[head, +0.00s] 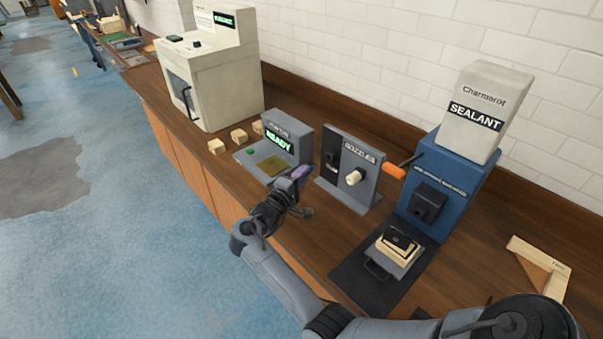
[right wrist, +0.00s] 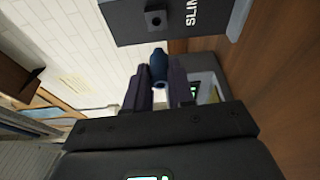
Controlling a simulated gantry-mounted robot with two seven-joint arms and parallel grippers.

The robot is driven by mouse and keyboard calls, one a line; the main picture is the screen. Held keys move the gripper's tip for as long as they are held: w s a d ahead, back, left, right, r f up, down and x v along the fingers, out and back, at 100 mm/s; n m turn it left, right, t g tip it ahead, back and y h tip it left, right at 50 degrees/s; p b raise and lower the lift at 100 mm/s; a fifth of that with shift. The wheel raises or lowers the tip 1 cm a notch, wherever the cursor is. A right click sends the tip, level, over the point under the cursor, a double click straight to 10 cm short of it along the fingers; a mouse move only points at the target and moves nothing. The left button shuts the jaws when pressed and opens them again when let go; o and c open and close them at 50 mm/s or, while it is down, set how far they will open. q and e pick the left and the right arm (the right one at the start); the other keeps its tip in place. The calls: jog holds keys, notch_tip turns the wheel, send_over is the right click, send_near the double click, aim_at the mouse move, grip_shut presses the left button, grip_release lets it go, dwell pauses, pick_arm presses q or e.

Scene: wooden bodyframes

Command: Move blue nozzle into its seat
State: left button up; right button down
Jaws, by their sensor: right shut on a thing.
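My right gripper (head: 301,175) is shut on the blue nozzle (right wrist: 158,68), which stands out between the two fingers in the right wrist view. In the head view the nozzle cannot be told apart from the fingers. The grey nozzle rack (head: 368,187), lettered NOZZLES, stands just right of the gripper and carries a white nozzle (head: 353,177) and a dark fitting at its left. In the right wrist view a dark grey panel marked SLIM (right wrist: 190,22) has a square socket (right wrist: 155,18) just beyond the nozzle, with a gap between them. My left gripper is out of view.
A grey READY station (head: 291,130) stands behind the gripper. Right of the rack is a blue sealant machine (head: 452,185) with an orange-handled lever (head: 393,172). A wooden block on a dark mat (head: 350,275) lies in front of it. Small wooden blocks (head: 238,136) sit by the cream oven.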

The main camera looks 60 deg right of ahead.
jog(key=shift+s+d+p, duration=0.2)
jog(key=shift+d+p, duration=0.1)
jog(key=shift+d, duration=0.65)
jog(key=shift+s+d+p, duration=0.25)
jog(key=shift+d, duration=0.7)
jog(key=shift+s+d+p, duration=0.2)
jog(key=shift+d+p, duration=0.1)
jog(key=shift+d, duration=0.65)
jog(key=shift+p, duration=0.3)
jog(key=shift+p, duration=0.3)
jog(key=shift+p, duration=0.45)
